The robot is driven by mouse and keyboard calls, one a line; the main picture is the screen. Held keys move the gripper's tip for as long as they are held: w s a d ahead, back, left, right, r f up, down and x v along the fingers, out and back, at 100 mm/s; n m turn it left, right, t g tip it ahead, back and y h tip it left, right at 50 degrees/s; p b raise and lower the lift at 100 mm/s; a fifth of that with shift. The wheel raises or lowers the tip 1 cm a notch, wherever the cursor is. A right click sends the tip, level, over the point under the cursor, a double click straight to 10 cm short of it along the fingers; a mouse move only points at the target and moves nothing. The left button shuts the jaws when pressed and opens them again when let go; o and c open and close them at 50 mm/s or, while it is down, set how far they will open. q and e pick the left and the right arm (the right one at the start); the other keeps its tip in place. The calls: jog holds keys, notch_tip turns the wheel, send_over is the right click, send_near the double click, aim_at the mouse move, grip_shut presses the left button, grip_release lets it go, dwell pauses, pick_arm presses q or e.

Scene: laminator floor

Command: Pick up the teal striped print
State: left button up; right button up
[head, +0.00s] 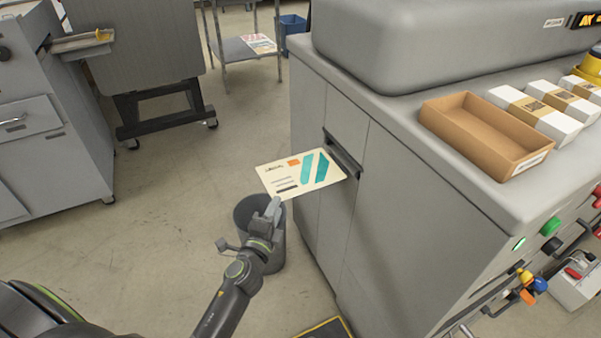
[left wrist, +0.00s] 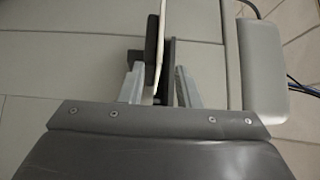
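The teal striped print (head: 300,172), a cream sheet with teal stripes and a small orange patch, sticks out of the slot (head: 342,155) in the grey machine's side. Its inner end is hidden in the slot. My left gripper (head: 271,207) is at the print's near lower edge in the head view. In the left wrist view its two fingers are spread apart, and the print (left wrist: 161,60) shows edge-on as a thin pale strip between them. My right gripper is not in view.
A dark grey bin (head: 277,250) stands on the floor below the print. The grey machine (head: 390,220) fills the right, with a brown tray (head: 455,118) and white boxes on top. Grey cabinets (head: 40,130) stand at left. Open floor (head: 170,215) lies between.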

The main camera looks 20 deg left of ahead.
aim_at(284, 191)
pick_arm(q)
jog(key=w, duration=0.5)
jog(key=w+a, duration=0.1)
jog(key=w, duration=0.1)
jog(key=shift+w+f+b, duration=0.1)
jog(key=shift+w+b, duration=0.05)
jog(key=shift+b, duration=0.15)
grip_shut()
